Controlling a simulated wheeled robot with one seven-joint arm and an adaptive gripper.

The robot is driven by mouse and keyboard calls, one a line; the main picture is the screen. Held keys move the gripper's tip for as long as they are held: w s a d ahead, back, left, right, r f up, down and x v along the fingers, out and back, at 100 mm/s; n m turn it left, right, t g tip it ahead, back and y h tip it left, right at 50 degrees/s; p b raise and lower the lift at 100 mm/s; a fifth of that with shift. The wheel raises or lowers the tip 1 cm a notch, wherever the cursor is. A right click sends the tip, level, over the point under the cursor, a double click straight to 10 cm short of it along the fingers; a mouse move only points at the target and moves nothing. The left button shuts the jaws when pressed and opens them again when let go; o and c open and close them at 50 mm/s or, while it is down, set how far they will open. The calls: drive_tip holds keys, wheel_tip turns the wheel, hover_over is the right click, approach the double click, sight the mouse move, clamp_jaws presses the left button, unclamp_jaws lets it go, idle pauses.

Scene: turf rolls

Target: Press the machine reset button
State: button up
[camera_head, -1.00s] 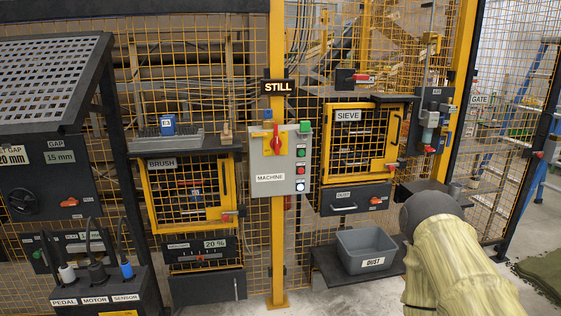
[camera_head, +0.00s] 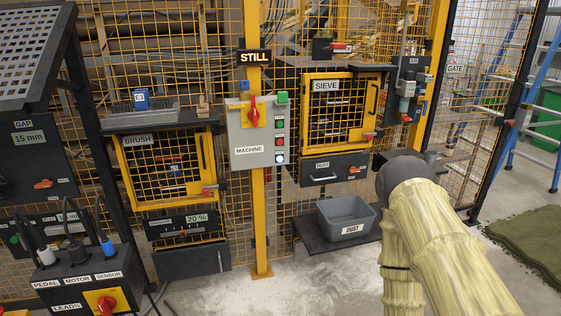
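The grey machine control box (camera_head: 247,137), labelled MACHINE, is fixed to a yellow post near the middle of the view. It has a red rotary handle (camera_head: 254,111) on a yellow plate. Down its right side run a green button (camera_head: 280,124), a red button (camera_head: 279,141) and a white button (camera_head: 279,158). Their small labels are too small to read, so I cannot tell which is reset. My arm, in a pale yellow sleeve with a dark rounded joint, rises at the lower right, apart from the box in the picture. My gripper is not visible.
A STILL sign (camera_head: 254,57) hangs above the box. Left are the BRUSH cage door (camera_head: 170,165) and a connector box (camera_head: 80,280); right are the SIEVE door (camera_head: 338,110) and a grey dust bin (camera_head: 346,218). Dusty floor (camera_head: 310,285) lies open in front.

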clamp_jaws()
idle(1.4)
